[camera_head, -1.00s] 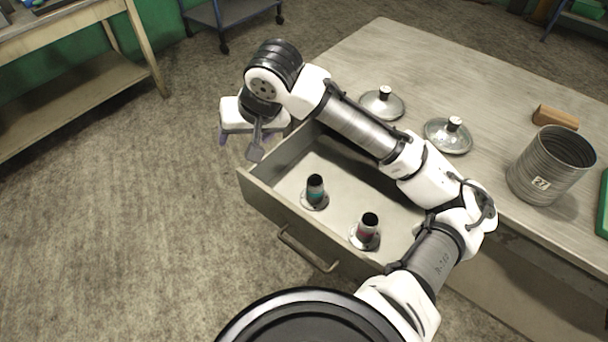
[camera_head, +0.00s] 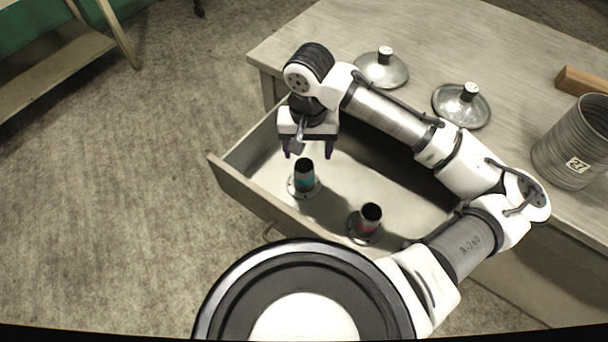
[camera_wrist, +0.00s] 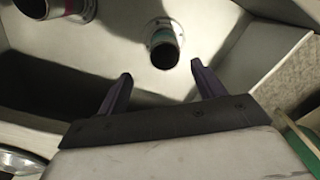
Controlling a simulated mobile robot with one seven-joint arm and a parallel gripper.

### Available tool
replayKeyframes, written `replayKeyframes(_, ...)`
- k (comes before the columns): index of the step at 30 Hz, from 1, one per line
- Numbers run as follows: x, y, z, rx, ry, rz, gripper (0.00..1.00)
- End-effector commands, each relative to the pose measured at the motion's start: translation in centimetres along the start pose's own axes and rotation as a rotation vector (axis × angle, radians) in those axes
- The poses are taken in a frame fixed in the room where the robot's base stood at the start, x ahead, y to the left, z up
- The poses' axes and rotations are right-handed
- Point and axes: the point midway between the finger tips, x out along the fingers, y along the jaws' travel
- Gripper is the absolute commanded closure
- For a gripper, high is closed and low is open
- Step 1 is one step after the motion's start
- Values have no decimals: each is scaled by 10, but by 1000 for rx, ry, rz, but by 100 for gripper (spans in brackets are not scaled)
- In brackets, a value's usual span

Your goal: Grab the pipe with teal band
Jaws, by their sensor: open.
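The pipe with the teal band (camera_head: 304,178) stands upright on a round flange inside the open drawer, near its left end. It also shows in the wrist view (camera_wrist: 163,50), seen into its dark open top. My gripper (camera_head: 309,152) is open and empty, pointing down just above and behind this pipe. In the wrist view my gripper's fingers (camera_wrist: 159,84) are spread, with the teal pipe beyond them and no contact visible. A second pipe with a red band (camera_head: 369,219) stands to the right in the same drawer; it also shows in the wrist view (camera_wrist: 40,8).
The drawer's walls (camera_head: 243,193) surround both pipes. On the table (camera_head: 440,45) above are two metal lids (camera_head: 382,70) (camera_head: 461,108), a ribbed can marked 27 (camera_head: 572,150) and a wooden block (camera_head: 585,82). The floor to the left is clear.

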Motion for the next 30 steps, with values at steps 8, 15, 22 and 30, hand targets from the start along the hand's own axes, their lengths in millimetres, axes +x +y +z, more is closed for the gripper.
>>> replayKeyframes(8,20,-3,1,-2,-2,1,32)
replayKeyframes(15,54,-8,2,0,-1,1,32)
replayKeyframes(22,63,-8,2,-1,1,0,32)
replayKeyframes(30,62,-8,2,-1,1,-1,54)
